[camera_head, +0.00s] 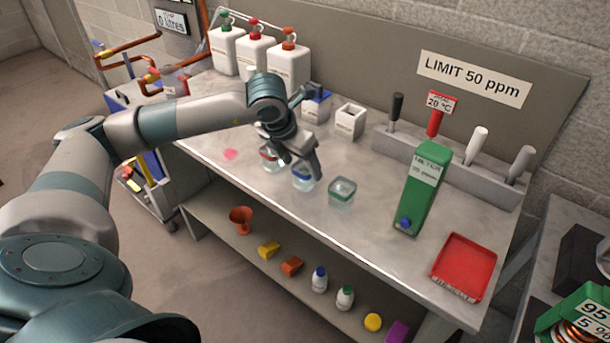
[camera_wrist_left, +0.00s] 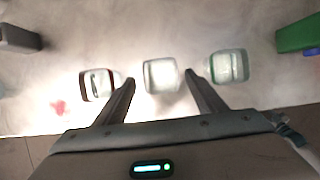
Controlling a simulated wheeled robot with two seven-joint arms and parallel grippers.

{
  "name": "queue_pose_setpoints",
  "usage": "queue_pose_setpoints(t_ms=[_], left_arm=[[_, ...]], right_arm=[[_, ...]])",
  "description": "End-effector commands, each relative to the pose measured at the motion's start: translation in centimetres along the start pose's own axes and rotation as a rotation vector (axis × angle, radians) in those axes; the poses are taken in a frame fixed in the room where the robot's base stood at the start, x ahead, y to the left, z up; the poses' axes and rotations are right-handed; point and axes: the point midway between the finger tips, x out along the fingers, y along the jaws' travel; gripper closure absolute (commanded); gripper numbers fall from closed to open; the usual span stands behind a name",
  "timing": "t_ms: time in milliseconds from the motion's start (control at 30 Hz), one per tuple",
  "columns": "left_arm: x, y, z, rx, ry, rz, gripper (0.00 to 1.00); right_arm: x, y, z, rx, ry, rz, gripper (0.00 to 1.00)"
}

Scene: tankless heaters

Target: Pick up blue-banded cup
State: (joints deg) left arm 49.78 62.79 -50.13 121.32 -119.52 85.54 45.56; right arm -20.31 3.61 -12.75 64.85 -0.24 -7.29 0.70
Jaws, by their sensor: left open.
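The blue-banded cup (camera_head: 303,183) is a small clear cup standing on the grey bench near its front edge, partly covered by my left gripper (camera_head: 301,166). In the left wrist view my left gripper (camera_wrist_left: 160,79) is open, with one finger to each side of the clear middle cup (camera_wrist_left: 160,74). Its band colour is washed out in that view. I cannot tell how far down its sides the fingertips reach. My right gripper is not in view.
A red-banded cup (camera_head: 269,158) stands left of it and a green-banded cup (camera_head: 342,190) right. White boxes (camera_head: 349,121) stand behind. A lower shelf (camera_head: 222,201) holds small items.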

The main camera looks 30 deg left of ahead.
Motion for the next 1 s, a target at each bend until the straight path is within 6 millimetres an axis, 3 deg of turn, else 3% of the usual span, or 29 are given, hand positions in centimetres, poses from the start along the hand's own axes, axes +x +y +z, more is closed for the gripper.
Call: queue_pose_setpoints(t_ms=[100, 400, 900, 933, 1000], left_arm=[[0.9, -0.1, -0.1, 0.001, 0.003, 0.000, 0.36], [4.3, -0.2, -0.3, 0.001, 0.001, -0.001, 0.36], [4.6, -0.2, -0.3, 0.001, -0.001, 0.000, 0.36], [4.6, -0.2, -0.3, 0.001, -0.001, 0.000, 0.38], [4.6, -0.2, -0.3, 0.001, -0.001, 0.000, 0.55]], right_arm=[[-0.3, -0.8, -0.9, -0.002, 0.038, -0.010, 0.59], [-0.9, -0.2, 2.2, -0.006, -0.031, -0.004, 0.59], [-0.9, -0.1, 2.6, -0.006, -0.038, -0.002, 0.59], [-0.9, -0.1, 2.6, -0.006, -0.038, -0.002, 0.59], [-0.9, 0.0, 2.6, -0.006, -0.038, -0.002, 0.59]])
